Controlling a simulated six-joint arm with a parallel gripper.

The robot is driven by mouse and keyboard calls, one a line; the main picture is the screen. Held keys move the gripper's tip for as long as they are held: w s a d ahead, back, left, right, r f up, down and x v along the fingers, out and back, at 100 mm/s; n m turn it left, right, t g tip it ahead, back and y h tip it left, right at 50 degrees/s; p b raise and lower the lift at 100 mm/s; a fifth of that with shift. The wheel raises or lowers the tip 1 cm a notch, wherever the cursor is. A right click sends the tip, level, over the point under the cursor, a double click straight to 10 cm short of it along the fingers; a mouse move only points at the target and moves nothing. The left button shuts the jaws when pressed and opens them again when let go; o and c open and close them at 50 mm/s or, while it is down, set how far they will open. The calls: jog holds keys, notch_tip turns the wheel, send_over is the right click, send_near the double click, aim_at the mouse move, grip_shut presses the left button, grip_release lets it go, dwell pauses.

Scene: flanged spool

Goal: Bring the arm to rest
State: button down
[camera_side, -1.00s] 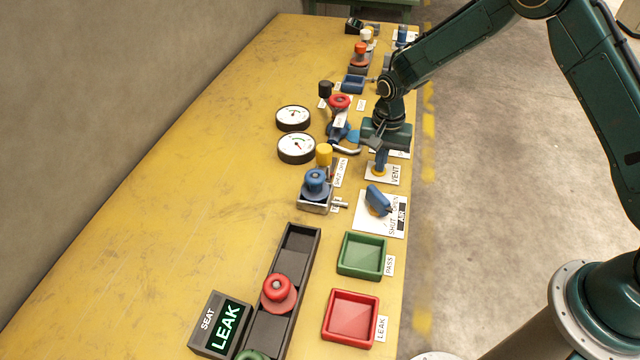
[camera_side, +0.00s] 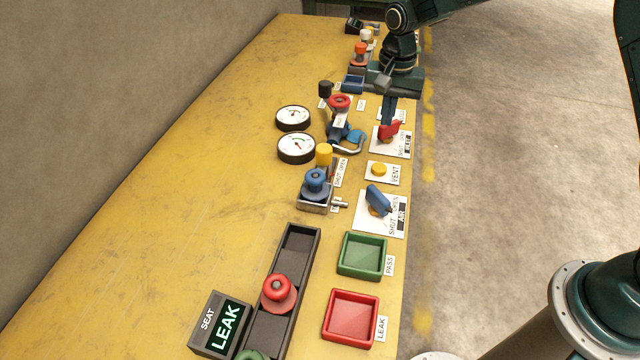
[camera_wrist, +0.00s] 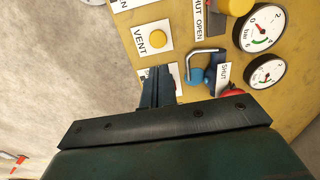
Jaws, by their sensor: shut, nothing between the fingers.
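My gripper (camera_side: 389,112) is shut and empty at the right edge of the yellow bench, above the plate with the red lever (camera_side: 390,129). In the wrist view its closed fingers (camera_wrist: 158,72) point toward the bench, with the yellow VENT button (camera_wrist: 157,39) beyond them. That VENT button (camera_side: 379,170) is uncovered in the side view. I cannot tell whether the fingertips touch the red lever; they overlap it in the picture.
A blue AIR lever (camera_side: 378,199), a blue-topped fixture (camera_side: 316,186) and two gauges (camera_side: 296,148) stand nearby. Green PASS (camera_side: 361,256) and red LEAK (camera_side: 351,318) trays lie in front. A red spool (camera_side: 278,289) sits in the black rack. The sign (camera_side: 223,325) reads LEAK.

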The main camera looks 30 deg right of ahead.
jog(key=shift+r, duration=0.1)
dwell(0.3)
jog(key=s+d+r+n+t, duration=0.3)
jog(key=s+r+n, duration=0.1)
jog(key=s+r, duration=1.15)
jog(key=s+d+r+n+t, duration=0.1)
jog(key=s+n, duration=0.4)
jog(key=s, duration=1.2)
jog(key=shift+r+t, duration=0.15)
jog(key=shift+t, duration=0.55)
